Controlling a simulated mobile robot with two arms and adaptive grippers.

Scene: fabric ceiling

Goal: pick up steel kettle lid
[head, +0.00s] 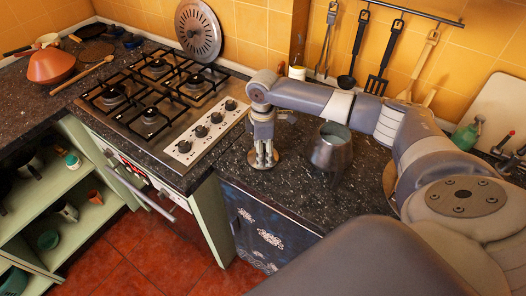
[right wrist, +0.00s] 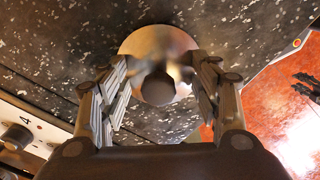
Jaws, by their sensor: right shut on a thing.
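The steel kettle lid (head: 251,158) lies flat on the dark speckled counter, just right of the stove. In the right wrist view the round lid (right wrist: 140,42) shows from above with its dark knob (right wrist: 158,88) toward me. My right gripper (head: 264,161) points straight down over the lid, with a finger on each side of the knob, and is shut on it; the exact contact is hard to see. The steel kettle (head: 330,152) stands open at the top, to the right of the lid. My left gripper is not in view.
A gas stove (head: 160,95) with control knobs is to the left. Utensils (head: 385,50) hang on the tiled wall behind. A terracotta tagine (head: 50,65) stands at the far left. The counter's front edge is close to the lid.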

